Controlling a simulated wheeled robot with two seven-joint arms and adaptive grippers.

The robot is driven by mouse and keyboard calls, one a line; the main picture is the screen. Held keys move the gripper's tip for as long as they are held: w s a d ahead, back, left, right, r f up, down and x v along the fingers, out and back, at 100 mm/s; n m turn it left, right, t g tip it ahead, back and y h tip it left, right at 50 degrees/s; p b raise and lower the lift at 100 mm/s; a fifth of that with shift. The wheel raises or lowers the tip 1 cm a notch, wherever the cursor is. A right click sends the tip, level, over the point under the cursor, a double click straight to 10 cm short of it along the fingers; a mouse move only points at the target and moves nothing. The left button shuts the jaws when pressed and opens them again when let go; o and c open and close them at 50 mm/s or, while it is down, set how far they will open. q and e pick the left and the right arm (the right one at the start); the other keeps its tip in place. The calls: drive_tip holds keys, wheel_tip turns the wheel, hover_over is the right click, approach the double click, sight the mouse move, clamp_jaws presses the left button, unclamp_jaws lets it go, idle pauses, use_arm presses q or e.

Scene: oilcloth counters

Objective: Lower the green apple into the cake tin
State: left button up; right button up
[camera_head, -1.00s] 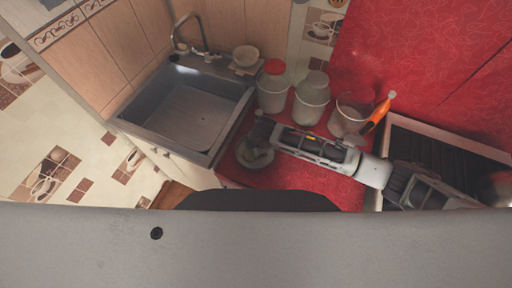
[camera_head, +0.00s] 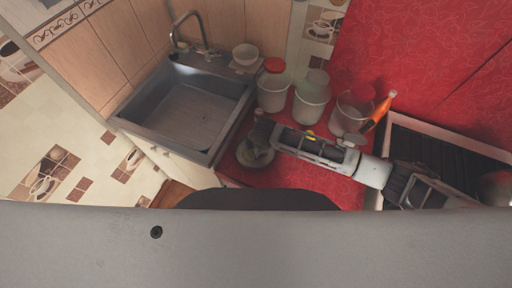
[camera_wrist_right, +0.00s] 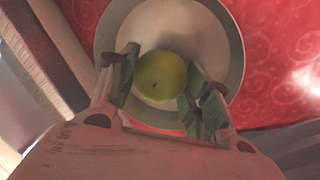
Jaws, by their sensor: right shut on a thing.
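The green apple (camera_wrist_right: 160,76) shows between the two fingers of my right gripper (camera_wrist_right: 170,88) in the right wrist view. The gripper is shut on it. The round, pale grey cake tin (camera_wrist_right: 205,38) lies behind the apple in that view, so the apple is over its inside. I cannot tell whether the apple touches the tin's bottom. In the head view my right gripper (camera_head: 261,132) is over the cake tin (camera_head: 259,164) on the red counter, and the apple cannot be made out. My left gripper is not in view.
A jar with a red lid (camera_head: 273,87), a pale jar (camera_head: 311,98) and a third container (camera_head: 349,114) stand behind my right arm. An orange-handled thing (camera_head: 379,112) is beside them. The sink (camera_head: 190,112) is left of the tin, with a small bowl (camera_head: 245,54) behind it.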

drive_tip(key=o, duration=1.1)
drive_tip(key=shift+v, duration=5.95)
